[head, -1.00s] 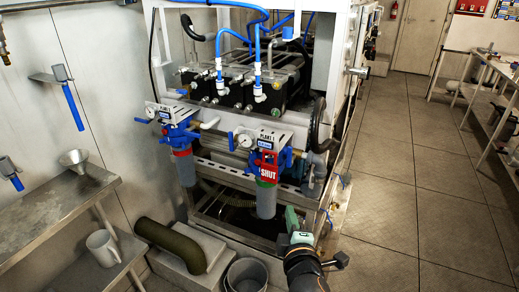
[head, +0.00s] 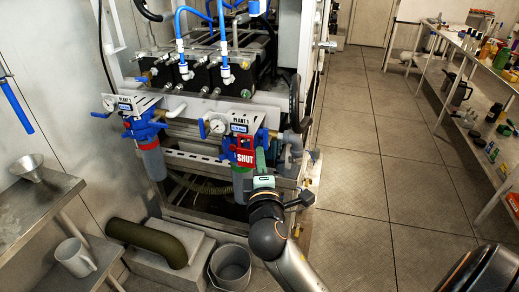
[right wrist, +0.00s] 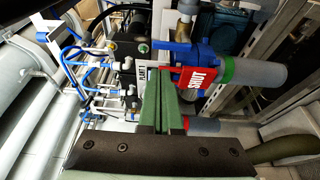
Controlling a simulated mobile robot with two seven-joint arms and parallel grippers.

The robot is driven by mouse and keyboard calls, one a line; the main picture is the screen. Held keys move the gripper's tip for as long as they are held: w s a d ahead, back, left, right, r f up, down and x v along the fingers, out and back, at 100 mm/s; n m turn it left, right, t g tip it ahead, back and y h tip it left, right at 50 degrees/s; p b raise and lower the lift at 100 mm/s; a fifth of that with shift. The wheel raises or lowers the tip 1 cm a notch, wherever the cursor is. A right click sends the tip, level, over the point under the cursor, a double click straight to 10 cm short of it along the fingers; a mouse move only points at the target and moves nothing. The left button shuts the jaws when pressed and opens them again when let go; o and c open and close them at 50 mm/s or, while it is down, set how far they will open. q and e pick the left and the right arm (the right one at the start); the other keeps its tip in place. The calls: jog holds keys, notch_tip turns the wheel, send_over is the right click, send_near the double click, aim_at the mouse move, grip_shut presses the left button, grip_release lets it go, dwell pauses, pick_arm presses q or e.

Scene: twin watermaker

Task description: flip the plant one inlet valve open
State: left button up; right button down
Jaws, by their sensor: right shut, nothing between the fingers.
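The plant one inlet valve is a blue fitting under the "PLANT 1" plate (head: 241,121), with a red tag marked "SHUT" (head: 245,155) on its front. Its grey filter bowl (head: 241,186) hangs below. My right gripper (head: 261,157) has green fingers, shut and empty, with the tips close to the right edge of the red tag. In the right wrist view, the shut fingers (right wrist: 164,78) are just left of the red tag (right wrist: 200,78), with the blue valve body (right wrist: 190,55) behind. I cannot tell if they touch. My left gripper is out of view.
A second blue filter unit (head: 146,130) with a grey bowl stands to the left. A dark green pipe elbow (head: 146,240) and a grey bucket (head: 230,266) are low in front. A steel shelf (head: 30,210) stands at left. The tiled floor (head: 365,180) at right is open.

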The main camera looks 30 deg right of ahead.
aim_at(266, 138)
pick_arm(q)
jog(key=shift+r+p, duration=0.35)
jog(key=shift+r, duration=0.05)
pick_arm(e)
jog(key=x, duration=0.8)
jog(key=shift+w+d, duration=0.2)
jog(key=shift+w, duration=0.05)
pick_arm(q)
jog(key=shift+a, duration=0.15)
pick_arm(e)
jog(key=shift+d, duration=0.1)
